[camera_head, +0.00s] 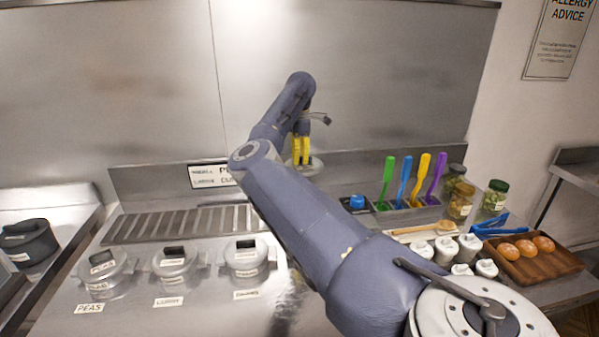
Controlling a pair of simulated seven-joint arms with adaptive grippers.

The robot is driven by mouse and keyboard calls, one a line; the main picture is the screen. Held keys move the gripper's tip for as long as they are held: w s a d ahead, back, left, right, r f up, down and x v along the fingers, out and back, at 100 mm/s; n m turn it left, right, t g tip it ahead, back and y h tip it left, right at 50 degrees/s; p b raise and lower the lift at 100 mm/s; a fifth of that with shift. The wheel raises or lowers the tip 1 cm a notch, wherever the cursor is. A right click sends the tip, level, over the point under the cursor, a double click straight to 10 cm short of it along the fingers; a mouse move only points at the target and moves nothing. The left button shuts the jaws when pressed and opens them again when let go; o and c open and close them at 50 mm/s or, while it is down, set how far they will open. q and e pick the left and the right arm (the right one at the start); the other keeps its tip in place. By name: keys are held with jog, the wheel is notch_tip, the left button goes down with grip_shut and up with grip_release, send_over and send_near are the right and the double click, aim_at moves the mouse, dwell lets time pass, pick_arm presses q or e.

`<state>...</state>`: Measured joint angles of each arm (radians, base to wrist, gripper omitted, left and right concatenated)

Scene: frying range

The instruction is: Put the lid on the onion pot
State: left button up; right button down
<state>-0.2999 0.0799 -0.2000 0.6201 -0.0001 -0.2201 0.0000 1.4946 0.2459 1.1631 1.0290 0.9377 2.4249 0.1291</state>
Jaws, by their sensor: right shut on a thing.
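My right gripper (301,149), with yellow fingertips, is held up near the back wall, above the rear of the counter. It is shut on a grey, round-edged thing that looks like the lid (310,167); my forearm hides part of it. Three steel pots stand in a row at the left: one labelled peas (103,269), a middle one (175,262) whose label seems to read curry, and a right one (246,257) whose label is too small to read surely. I cannot tell which pot is the onion pot; my right arm covers the counter right of them. My left gripper is out of view.
A slatted grille (180,224) lies behind the pots. Right of my arm are coloured utensils (403,183), jars (461,200), white shakers (446,250), blue tongs (497,227) and a wooden tray (551,265) with round brown items. A dark container (27,243) stands far left.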

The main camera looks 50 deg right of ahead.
aim_at(290, 163)
jog(key=shift+r, duration=0.6)
jog(key=a+f, duration=0.1)
jog(key=w+a+f, duration=0.1)
jog(key=a, duration=0.1)
jog(key=shift+a, duration=0.3)
jog(key=s+a+f+m, duration=0.3)
jog(key=s+a+f, duration=0.1)
jog(key=s, duration=0.4)
jog(key=s+a+f+m, duration=0.3)
jog(key=s+a+f, duration=0.2)
jog(key=s, duration=0.4)
jog(key=shift+w+d+f, duration=0.1)
jog(key=shift+f, duration=1.15)
jog(key=shift+d+f, duration=0.1)
jog(key=shift+f, duration=1.1)
jog(key=shift+f, duration=0.4)
